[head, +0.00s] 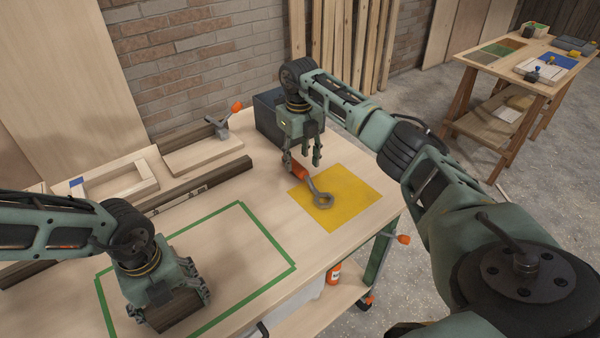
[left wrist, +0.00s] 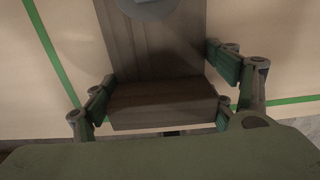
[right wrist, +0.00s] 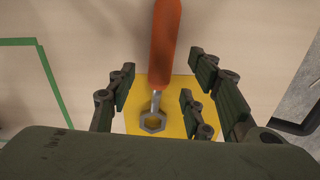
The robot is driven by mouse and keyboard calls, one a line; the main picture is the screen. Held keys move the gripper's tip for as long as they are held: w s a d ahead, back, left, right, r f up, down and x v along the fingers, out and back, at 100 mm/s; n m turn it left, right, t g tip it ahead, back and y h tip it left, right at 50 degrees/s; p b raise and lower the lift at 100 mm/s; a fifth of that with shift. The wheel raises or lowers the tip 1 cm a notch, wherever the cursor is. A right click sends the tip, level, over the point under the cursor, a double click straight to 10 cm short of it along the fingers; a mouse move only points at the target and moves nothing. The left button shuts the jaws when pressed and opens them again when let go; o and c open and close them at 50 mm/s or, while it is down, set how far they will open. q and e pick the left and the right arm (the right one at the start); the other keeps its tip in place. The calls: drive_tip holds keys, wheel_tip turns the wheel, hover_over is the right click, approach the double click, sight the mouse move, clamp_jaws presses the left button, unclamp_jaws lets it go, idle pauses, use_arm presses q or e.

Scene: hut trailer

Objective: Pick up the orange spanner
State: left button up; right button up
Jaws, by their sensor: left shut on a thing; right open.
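The orange spanner (head: 299,171) lies on the workbench, its grey ring end over the yellow square (head: 345,188) and its orange handle pointing back. My right gripper (head: 303,164) is open just above the handle. In the right wrist view the spanner's handle (right wrist: 165,45) runs between the open fingers, with the ring end below on the yellow; contact is not clear. My left gripper (head: 172,306) is shut on a dark brown wooden block (head: 174,313) at the bench's front left. The block (left wrist: 163,105) also shows between the fingers in the left wrist view.
A green tape outline (head: 270,236) marks the bench left of the yellow square. Wooden pieces, a long dark beam (head: 190,188) and a clamp (head: 220,128) lie towards the back. A dark box (head: 268,118) stands behind the right gripper. A second table (head: 530,65) stands far right.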

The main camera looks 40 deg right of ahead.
sight(300, 167)
wheel_tip(300, 167, down, 4)
drive_tip(key=shift+s+f, duration=0.1)
drive_tip(key=shift+f, duration=0.05)
clamp_jaws()
idle(0.4)
